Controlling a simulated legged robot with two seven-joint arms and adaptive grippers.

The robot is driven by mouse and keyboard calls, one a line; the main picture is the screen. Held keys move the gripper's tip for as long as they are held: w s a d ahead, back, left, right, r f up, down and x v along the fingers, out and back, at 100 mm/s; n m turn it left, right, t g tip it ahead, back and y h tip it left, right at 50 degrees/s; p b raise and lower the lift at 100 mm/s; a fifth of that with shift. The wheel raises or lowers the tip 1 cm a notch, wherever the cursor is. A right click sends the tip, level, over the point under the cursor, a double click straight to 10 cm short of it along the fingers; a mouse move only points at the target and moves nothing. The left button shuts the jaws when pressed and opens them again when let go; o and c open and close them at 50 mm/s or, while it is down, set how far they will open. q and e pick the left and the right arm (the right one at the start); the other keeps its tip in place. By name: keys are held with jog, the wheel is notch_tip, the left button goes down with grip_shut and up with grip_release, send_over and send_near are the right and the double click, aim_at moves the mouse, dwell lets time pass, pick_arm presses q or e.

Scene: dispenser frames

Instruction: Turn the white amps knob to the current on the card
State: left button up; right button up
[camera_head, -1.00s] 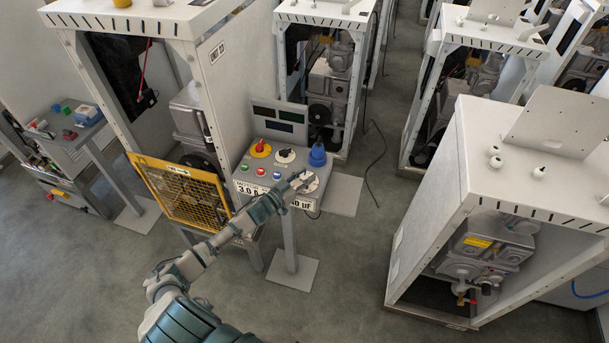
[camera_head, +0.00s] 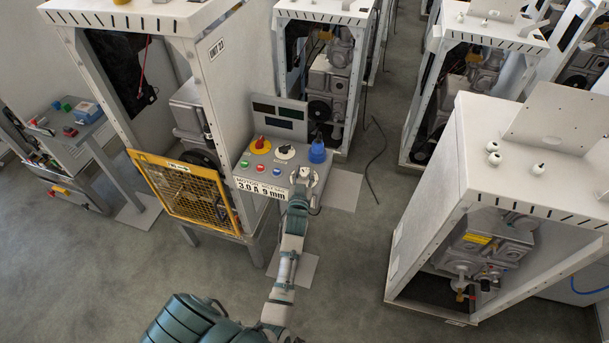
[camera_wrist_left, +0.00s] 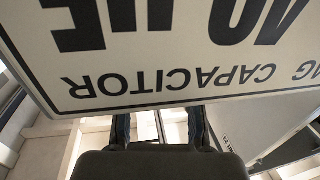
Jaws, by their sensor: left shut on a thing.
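The grey control box (camera_head: 283,177) stands on a post and carries a white dial (camera_head: 284,152) with a dark knob and, at its right front, a white knob (camera_head: 309,175). In the left wrist view, the card (camera_wrist_left: 170,50) shows upside down with "CAPACITOR" and hides the fingertips and knob. My right gripper is not in view.
A red knob on yellow (camera_head: 260,146), a blue knob (camera_head: 318,153) and several coloured buttons share the box. A yellow mesh guard (camera_head: 185,195) stands left of it. A white cabinet (camera_head: 450,190) stands right, with open floor between.

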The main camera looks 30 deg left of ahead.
aim_at(304, 177)
pick_arm(q)
jog(key=shift+r+y, duration=0.2)
jog(key=shift+y, duration=0.1)
jog(key=o, duration=1.2)
jog(key=shift+f, duration=0.1)
jog(key=shift+s+d, duration=0.15)
jog(key=shift+s, duration=0.05)
jog(key=v, duration=0.7)
jog(key=shift+d, duration=0.1)
